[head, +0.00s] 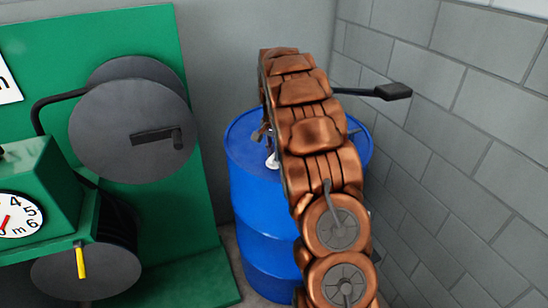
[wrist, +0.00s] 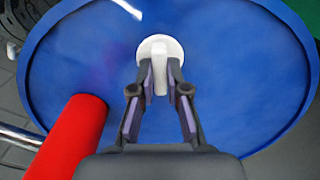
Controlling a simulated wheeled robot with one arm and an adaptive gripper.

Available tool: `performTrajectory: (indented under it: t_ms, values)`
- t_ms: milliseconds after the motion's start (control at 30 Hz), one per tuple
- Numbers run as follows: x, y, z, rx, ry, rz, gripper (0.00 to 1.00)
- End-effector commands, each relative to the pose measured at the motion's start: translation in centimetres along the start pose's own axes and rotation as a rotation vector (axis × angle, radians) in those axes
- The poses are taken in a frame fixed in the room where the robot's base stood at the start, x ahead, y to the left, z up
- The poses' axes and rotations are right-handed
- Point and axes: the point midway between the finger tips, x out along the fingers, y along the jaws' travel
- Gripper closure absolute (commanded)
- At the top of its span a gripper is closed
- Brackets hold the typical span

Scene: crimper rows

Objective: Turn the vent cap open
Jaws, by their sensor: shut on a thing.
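The white vent cap (wrist: 158,45) sits on the blue drum lid (wrist: 230,60), a round disc with a raised white grip bar. In the wrist view the bar points down the picture, between my fingers. My gripper (wrist: 160,74) is shut on this bar, one finger on each side. In the head view the blue drum (head: 262,215) stands near the corner, and a small white part of the cap (head: 272,160) shows beside my copper arm. My arm hides much of the drum and most of the gripper there.
A red cylinder (wrist: 72,135) shows close at the lower left of the wrist view. A green machine (head: 205,200) with dark discs (head: 120,120) and a dial (head: 18,215) stands left of the drum. A grey block wall (head: 470,150) is on the right.

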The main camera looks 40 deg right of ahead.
Motion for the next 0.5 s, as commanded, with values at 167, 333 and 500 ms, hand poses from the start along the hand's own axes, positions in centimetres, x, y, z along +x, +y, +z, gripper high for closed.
performTrajectory:
  t_ms: [167,333,500]
  values:
    - [0.26,-0.06,0.08,-0.169,-0.001,0.0,1.0]
    - [0.17,-0.12,0.01,-0.33,0.001,-0.003,1.0]
    - [0.07,-0.15,-0.03,-0.489,0.003,-0.004,1.0]
